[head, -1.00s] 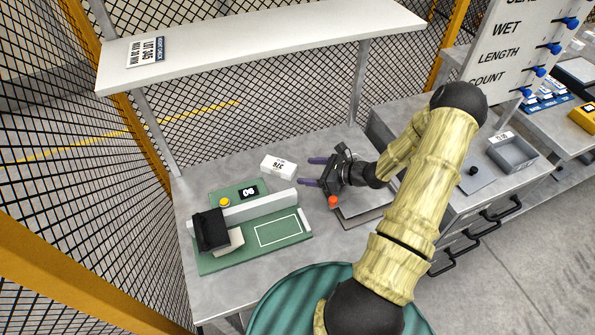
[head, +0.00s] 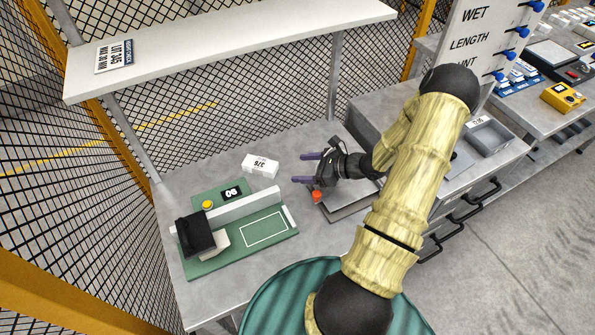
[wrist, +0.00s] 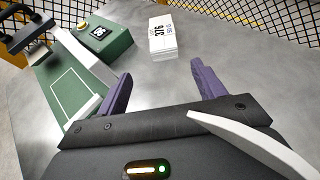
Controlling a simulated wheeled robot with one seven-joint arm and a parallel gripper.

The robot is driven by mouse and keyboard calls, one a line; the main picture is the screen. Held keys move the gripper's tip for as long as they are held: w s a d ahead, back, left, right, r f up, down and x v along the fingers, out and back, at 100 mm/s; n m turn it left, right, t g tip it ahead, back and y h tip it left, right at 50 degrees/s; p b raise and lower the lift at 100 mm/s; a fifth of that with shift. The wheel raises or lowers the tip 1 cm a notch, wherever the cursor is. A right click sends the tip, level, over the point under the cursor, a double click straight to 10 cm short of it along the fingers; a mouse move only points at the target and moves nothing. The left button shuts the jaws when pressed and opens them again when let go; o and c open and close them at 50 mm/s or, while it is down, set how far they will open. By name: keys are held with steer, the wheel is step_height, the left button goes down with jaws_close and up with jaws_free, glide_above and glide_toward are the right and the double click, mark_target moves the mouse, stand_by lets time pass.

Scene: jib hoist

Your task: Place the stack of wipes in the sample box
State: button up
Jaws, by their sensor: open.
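A white block (head: 260,165) with a printed 376 label lies on the grey bench, behind the green device. It also shows in the wrist view (wrist: 162,38), ahead of the fingers. I cannot tell for sure whether it is the stack of wipes or a box. A smaller pale piece (head: 214,243) sits beneath the black head of the green device. My gripper (head: 305,168) is open and empty, to the right of the labelled block and apart from it. Its two purple fingers point left toward it; the wrist view shows a wide gap between them (wrist: 160,75).
The green device (head: 264,229) has a white-outlined pad, a yellow button (head: 207,204) and a display. A red knob (head: 317,196) is close below my gripper. A shelf (head: 230,45) overhangs the bench.

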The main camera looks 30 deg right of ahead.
steer(key=a+n+g, duration=0.1)
steer(key=a, duration=0.1)
steer(key=s+a+r+n+g, duration=0.1)
steer(key=n, duration=0.1)
steer(key=s+a+r+n+g, duration=0.1)
steer(key=a+n+g, duration=0.1)
steer(key=shift+s+a+r, duration=0.2)
steer(key=shift+a, duration=0.1)
steer(key=s+a+r+n+g+h, duration=0.1)
steer(key=s+a+r+n+h, duration=0.3)
steer(key=r+n, duration=0.3)
steer(key=s+a+r+n+g+h, duration=0.1)
steer(key=s+a+r+n+h, duration=0.3)
steer(key=n, duration=1)
step_height(320, 180, up, 3)
steer(key=s+h, duration=0.1)
steer(key=s, duration=0.1)
steer(key=shift+s+a+n+g+h, duration=0.3)
steer(key=shift+s+g, duration=0.1)
